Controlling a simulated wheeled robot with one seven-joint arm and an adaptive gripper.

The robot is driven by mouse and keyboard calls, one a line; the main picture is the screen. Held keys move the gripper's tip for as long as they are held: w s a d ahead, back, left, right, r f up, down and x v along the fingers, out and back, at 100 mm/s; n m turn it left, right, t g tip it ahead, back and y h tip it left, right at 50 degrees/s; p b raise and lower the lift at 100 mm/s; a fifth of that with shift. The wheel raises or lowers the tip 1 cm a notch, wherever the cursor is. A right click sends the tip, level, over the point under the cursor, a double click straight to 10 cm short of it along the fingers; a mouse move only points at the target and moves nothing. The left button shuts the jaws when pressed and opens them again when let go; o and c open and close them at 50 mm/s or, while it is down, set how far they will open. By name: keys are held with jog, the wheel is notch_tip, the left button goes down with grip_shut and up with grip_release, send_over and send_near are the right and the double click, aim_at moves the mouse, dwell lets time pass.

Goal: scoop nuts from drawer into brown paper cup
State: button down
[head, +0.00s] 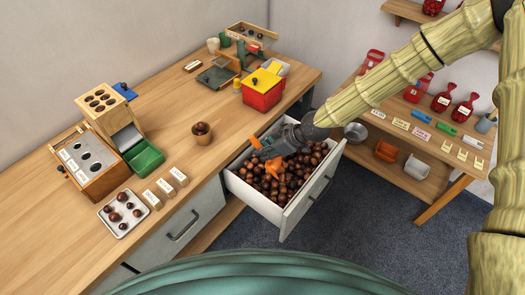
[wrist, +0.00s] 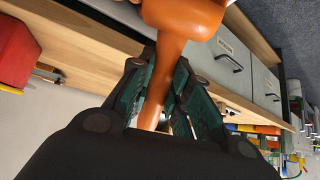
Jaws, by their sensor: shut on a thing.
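My gripper (head: 282,143) is over the open white drawer (head: 289,223), near its back left side. The drawer is full of brown nuts (head: 285,185). In the wrist view my gripper (wrist: 163,75) is shut on the handle of an orange scoop (wrist: 160,65). The scoop's bowl is at the top of that view and its inside is hidden. In the head view the orange scoop (head: 273,166) shows at the nuts, partly hidden by my gripper. The brown paper cup (head: 202,138) stands upright on the table, left of the drawer, with nuts showing at its top.
A metal tray of nuts (head: 122,229), small label blocks (head: 165,188) and a wooden sorting box (head: 62,176) stand left of the cup. A red box (head: 262,95) with a yellow lid stands behind the drawer. The table between cup and drawer looks clear.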

jog(key=shift+s+d+r+t+y+b, duration=0.15)
jog(key=shift+s+d+y+b, duration=0.05)
jog(key=shift+d+y+b, duration=0.25)
jog(key=shift+s+d+r+t+y+b, duration=0.15)
jog(key=shift+d+y+b, duration=0.2)
jog(key=shift+d+y, duration=0.1)
jog(key=shift+d+r+y+b, duration=0.3)
jog(key=shift+d+y+b, duration=0.1)
jog(key=shift+d+b, duration=0.1)
jog(key=shift+a+p, duration=0.2)
jog(key=shift+p, duration=0.1)
dwell(0.5)
